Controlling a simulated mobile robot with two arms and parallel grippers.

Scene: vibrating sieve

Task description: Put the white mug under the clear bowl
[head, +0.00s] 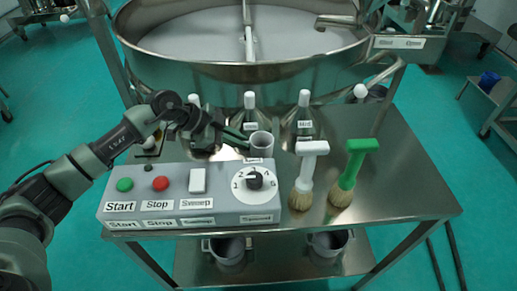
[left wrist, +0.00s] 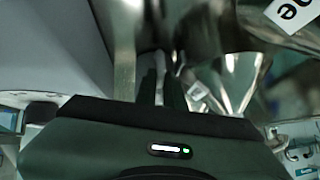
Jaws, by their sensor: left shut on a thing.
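A pale grey-white mug (head: 262,145) is upright at the back edge of the control box, above the metal table. My left gripper (head: 246,141) reaches it from the left with its dark green fingers at the mug's near side, shut on it. In the left wrist view the fingers (left wrist: 163,85) show close together, with a thin pale strip between them; the mug is hard to make out there. I cannot make out a clear bowl; the large round bowl (head: 240,72) at the back is shiny metal. My right gripper is not in view.
A grey control box (head: 190,197) with buttons and a dial stands in front. A white-handled brush (head: 303,180) and a green-handled brush (head: 348,175) stand to its right. White-capped flasks (head: 303,120) stand behind. The table's right side is clear. Metal pots (head: 229,251) sit below.

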